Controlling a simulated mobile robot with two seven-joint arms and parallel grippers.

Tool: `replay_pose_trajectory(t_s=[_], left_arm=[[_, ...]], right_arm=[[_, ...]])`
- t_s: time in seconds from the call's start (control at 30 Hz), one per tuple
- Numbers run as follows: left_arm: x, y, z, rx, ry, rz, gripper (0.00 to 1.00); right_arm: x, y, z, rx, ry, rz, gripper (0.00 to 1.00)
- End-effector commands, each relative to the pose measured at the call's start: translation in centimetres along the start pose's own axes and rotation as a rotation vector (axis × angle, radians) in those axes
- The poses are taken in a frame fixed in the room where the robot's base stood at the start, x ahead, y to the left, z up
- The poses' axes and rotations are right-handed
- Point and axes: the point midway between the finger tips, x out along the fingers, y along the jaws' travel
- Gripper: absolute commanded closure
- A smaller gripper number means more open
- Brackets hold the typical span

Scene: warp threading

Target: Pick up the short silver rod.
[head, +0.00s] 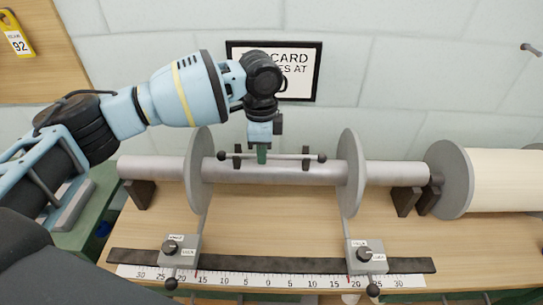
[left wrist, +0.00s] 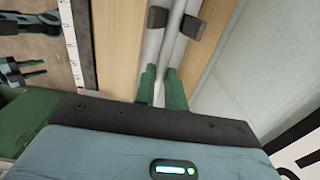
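The short silver rod (head: 285,156) has dark round ends and lies level along the top of the grey roller (head: 275,172). It sits at two dark upright brackets; whether it touches them I cannot tell. My left gripper (head: 262,155) reaches down onto the rod near its middle. In the left wrist view, the green fingers (left wrist: 161,88) are close together with the rod (left wrist: 175,52) between them, and they appear shut on it. The fingers hide part of the rod.
Grey discs (head: 351,172) stand at both ends of the roller's middle section. Two clamp blocks (head: 366,257) sit by a ruler (head: 270,279) along the front. A cream roll (head: 505,180) lies at right. A framed sign (head: 302,75) hangs on the wall behind.

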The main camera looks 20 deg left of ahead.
Motion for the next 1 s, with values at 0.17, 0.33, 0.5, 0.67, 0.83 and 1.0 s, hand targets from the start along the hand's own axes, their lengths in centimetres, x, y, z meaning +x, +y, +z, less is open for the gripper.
replay_pose_trajectory(t_s=[0.17, 0.33, 0.5, 0.67, 0.83, 1.0], left_arm=[[-0.1, 0.0, 0.0, 0.0, 0.001, -0.001, 1.0], [-0.1, 0.0, 0.0, 0.0, 0.001, -0.001, 1.0], [-0.6, 0.0, 0.0, 0.0, 0.001, -0.001, 1.0], [-2.0, 0.0, -0.1, 0.0, 0.002, -0.001, 1.0], [-3.7, 0.8, 0.2, 0.002, 0.0, 0.001, 1.0], [-4.0, 3.3, 1.0, 0.003, 0.001, -0.002, 1.0]], right_arm=[[0.0, 0.0, 0.1, 0.0, -0.002, 0.0, 0.64], [0.0, 0.0, 0.1, 0.0, -0.003, 0.0, 0.64], [0.0, 0.0, 0.1, 0.0, -0.003, 0.0, 0.64], [0.0, 0.0, 0.1, 0.0, -0.003, 0.0, 0.64], [-0.1, 0.0, -0.2, 0.0, 0.003, 0.001, 0.64], [-0.2, 0.1, -0.9, -0.001, 0.015, 0.002, 0.64]])
